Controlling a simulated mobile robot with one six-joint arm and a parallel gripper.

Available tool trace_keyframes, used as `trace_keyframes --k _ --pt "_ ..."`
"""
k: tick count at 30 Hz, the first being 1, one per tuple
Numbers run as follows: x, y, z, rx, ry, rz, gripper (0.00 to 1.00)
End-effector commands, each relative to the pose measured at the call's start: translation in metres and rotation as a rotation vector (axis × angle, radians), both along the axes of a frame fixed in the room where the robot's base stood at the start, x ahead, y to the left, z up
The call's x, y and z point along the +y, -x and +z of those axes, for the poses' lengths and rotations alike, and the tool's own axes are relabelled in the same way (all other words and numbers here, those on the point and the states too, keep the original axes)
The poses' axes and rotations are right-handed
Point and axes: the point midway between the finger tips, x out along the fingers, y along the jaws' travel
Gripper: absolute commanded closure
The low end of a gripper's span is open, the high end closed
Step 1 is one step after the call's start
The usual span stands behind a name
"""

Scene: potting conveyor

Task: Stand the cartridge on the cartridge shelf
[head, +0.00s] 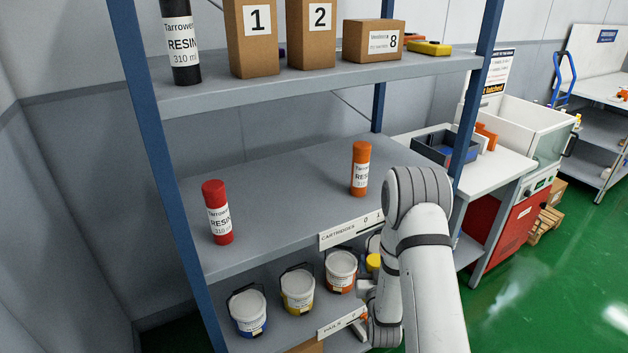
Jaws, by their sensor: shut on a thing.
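The cartridge shelf (290,185) is the grey middle board, with a "CARTRIDGES" label on its front edge. A red cartridge (217,212) stands upright near its left front. An orange cartridge (360,168) stands upright further right. Below the shelf edge, beside my arm, the top of a yellow cylinder (373,262) shows, apparently a yellow cartridge. My gripper (365,288) is there, low in front of the rack, mostly hidden by my arm and wrist. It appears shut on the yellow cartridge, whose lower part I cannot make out.
The shelf middle between the red and orange cartridges is clear. The upper shelf (300,82) holds a black cartridge, boxes and a yellow item. Several pails (297,290) stand on the lower shelf. A blue post (478,95) rises beside my arm. A white table (490,170) stands right.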

Motion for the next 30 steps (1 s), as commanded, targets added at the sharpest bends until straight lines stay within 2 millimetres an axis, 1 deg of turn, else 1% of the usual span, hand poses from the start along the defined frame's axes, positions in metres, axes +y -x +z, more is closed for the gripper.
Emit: trace_keyframes --k 3,7,8,11,12,14,17,23,30 --pt "0.004 0.0 0.008 -0.002 0.0 0.007 0.93" --pt "0.006 0.0 0.025 -0.002 0.0 0.012 0.93" --pt "0.01 0.0 0.028 -0.003 0.0 0.021 0.93" --pt "0.031 0.008 0.045 -0.006 0.0 0.088 0.93" --pt "0.04 0.011 0.055 -0.007 0.0 0.117 0.93" --pt "0.054 0.016 0.068 -0.007 0.0 0.16 0.93" --pt "0.081 0.025 0.096 -0.01 0.0 0.246 0.93" --pt "0.144 0.047 0.16 -0.015 0.001 0.448 0.93" --pt "0.224 0.076 0.241 -0.015 0.004 0.705 0.93"
